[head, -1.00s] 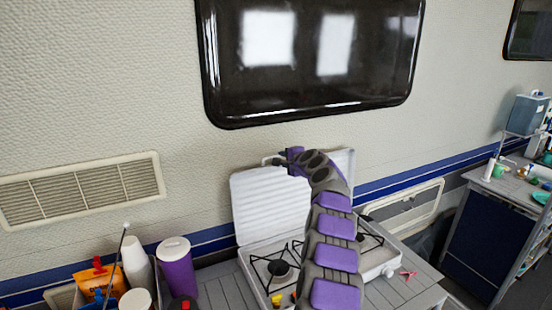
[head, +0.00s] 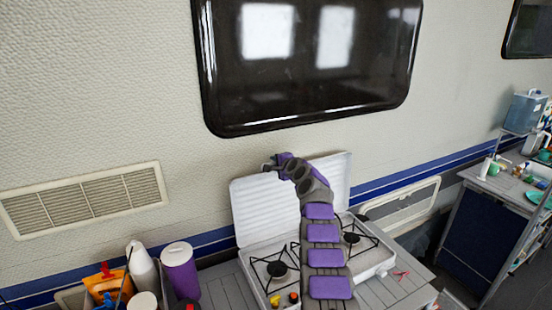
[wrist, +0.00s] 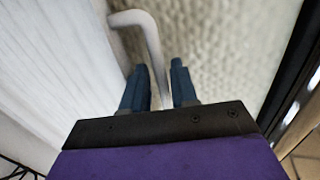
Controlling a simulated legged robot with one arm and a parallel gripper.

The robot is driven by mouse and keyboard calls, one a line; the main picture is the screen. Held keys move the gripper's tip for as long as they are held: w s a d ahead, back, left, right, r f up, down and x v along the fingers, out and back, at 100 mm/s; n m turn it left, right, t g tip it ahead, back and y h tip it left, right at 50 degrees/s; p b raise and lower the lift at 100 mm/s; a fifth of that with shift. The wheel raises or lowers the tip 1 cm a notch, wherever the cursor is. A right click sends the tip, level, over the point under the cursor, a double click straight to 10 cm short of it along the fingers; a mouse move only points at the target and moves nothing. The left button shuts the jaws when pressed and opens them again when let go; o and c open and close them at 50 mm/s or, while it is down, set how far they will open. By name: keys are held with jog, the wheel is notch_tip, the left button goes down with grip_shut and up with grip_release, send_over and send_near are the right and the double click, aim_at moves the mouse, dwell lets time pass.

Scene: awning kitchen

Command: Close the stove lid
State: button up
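The white stove (head: 372,262) stands on a grey slatted table, with black burner grates showing on both sides of my arm. Its white ribbed lid (head: 258,213) is raised and leans back near the wall; my arm hides its middle. My gripper (head: 268,164) is at the lid's top edge. In the wrist view the lid (wrist: 45,70) fills the left side. A bent white bar (wrist: 150,40) runs down between the two blue fingers of my gripper (wrist: 160,80). The fingers are apart, with gaps beside the bar.
A purple tumbler (head: 180,270), white cups and an orange pouch (head: 106,284) stand left of the stove. A dark window (head: 310,65) is on the wall above. A shelf unit (head: 485,225) with dishes stands at the right. A small red item (head: 401,274) lies right of the stove.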

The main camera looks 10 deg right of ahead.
jog(key=shift+w+a+p, duration=0.15)
jog(key=shift+a+p, duration=0.15)
jog(key=shift+a, duration=0.75)
jog(key=shift+d, duration=0.8)
jog(key=shift+c, duration=1.3)
grip_shut()
jog(key=shift+a, duration=0.35)
jog(key=shift+f, duration=0.1)
